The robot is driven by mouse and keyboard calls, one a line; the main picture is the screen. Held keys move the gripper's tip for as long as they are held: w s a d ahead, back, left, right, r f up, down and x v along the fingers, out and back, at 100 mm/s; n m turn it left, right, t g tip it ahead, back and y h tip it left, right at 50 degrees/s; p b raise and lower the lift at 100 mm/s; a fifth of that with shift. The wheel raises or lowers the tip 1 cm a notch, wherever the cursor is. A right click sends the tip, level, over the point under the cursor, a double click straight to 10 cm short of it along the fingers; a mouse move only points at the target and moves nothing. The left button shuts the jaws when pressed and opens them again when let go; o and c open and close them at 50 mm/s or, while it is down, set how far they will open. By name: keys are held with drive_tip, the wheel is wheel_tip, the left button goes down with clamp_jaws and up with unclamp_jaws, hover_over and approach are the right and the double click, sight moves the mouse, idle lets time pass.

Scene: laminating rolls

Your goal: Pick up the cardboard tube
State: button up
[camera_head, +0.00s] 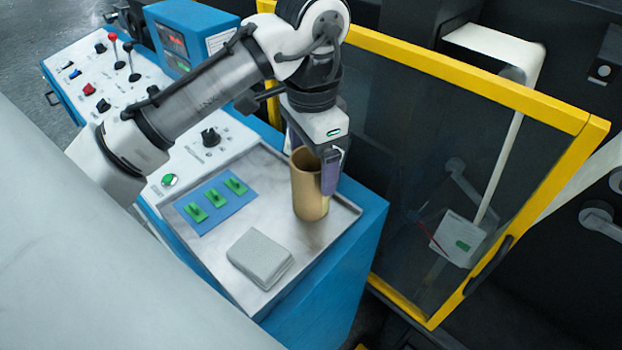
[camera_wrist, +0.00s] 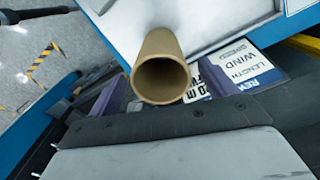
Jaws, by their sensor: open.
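The cardboard tube (camera_head: 309,187) is a brown hollow cylinder standing upright on the metal tray (camera_head: 196,240) at its right side. My gripper (camera_head: 325,172) is above the tray at the tube, with a finger beside the tube's right side. In the wrist view the tube's open end (camera_wrist: 161,78) faces the camera between the two fingers of my gripper (camera_wrist: 160,92), which are apart. I cannot tell whether either finger touches the tube. Part of the tube's upper rim is hidden by my gripper in the head view.
A grey block (camera_head: 260,257) and a blue pad (camera_head: 214,201) with green clips share the tray. A yellow-framed clear door (camera_head: 480,85) stands close on the right. A control panel (camera_head: 100,75) with levers lies at the left. The tray's front left is bare.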

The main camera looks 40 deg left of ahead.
drive_tip(key=shift+f, duration=1.25)
drive_tip(key=c, duration=1.1)
drive_tip(key=shift+r+p, duration=0.85)
wheel_tip(320, 180, up, 18)
drive_tip(key=p, duration=0.4)
drive_tip(key=shift+r, duration=0.2)
